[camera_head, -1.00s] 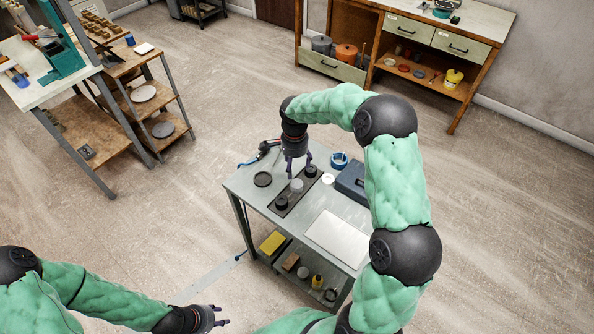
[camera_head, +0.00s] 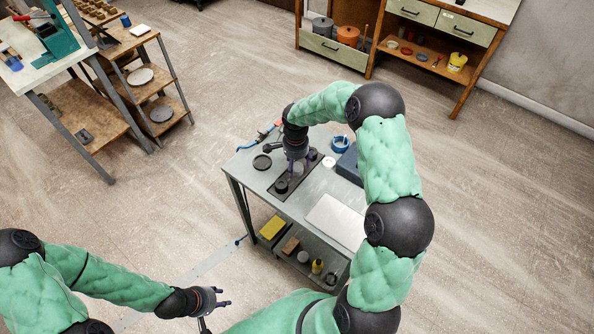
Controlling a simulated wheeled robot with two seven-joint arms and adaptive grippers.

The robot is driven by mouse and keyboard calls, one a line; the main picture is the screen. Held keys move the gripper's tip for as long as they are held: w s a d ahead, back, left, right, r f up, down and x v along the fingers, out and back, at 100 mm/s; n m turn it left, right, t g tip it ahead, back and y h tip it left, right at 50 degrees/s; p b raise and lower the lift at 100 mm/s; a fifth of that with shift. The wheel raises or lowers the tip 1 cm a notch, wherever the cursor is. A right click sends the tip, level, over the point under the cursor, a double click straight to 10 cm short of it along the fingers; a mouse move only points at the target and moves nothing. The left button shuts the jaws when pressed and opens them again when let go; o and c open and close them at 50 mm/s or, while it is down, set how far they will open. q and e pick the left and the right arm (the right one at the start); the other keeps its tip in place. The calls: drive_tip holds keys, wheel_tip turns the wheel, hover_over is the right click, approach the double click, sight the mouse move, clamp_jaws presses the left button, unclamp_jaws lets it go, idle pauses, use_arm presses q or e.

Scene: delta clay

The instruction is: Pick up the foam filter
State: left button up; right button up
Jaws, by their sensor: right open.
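A small light grey cylinder, which looks like the foam filter (camera_head: 297,170), stands in the middle of a dark strip-shaped tray (camera_head: 289,193) on the grey table. It is partly hidden by my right gripper (camera_head: 296,173). That gripper points down, open, with its fingers around or just beside the cylinder; I cannot tell whether they touch it. Black round parts stand on the tray, one (camera_head: 281,186) in front of the cylinder and one (camera_head: 312,154) behind it. My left gripper (camera_head: 225,297) is open and empty, low at the front, away from the table.
On the table (camera_head: 240,170) are a black ring (camera_head: 262,162), a white round piece (camera_head: 328,163), a blue tape-like ring (camera_head: 340,144), a dark blue box (camera_head: 349,165) and a pale flat panel (camera_head: 335,222). The lower shelf holds a yellow block (camera_head: 272,228) and small containers.

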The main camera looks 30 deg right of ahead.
drive_tip(key=shift+f, duration=0.55)
drive_tip(key=c, duration=1)
drive_tip(key=shift+r, duration=0.1)
